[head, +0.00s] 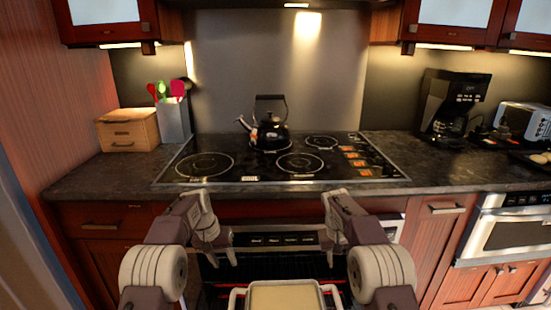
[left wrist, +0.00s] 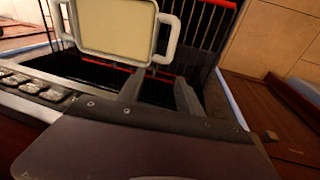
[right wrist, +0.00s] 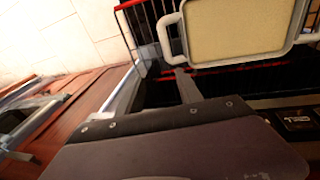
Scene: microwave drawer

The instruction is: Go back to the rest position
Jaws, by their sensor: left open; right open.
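My left gripper (head: 218,247) is open and empty in front of the oven, left of its control panel. In the left wrist view its two fingers (left wrist: 158,92) stand apart with nothing between them. My right gripper (head: 330,245) is open and empty at the panel's right side. One of its fingers shows clearly in the right wrist view (right wrist: 186,85). Both grippers are apart from a pale yellow dish with white side handles (head: 285,297). The dish sits low between my arms and also shows in the left wrist view (left wrist: 115,25) and the right wrist view (right wrist: 235,25).
The oven control panel (head: 277,240) lies between the grippers, with the dark oven opening and red-edged racks below. The counter (head: 100,174) carries a cooktop (head: 245,172) with a black kettle (head: 270,133). A utensil holder, wooden box, coffee maker and toaster stand further off.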

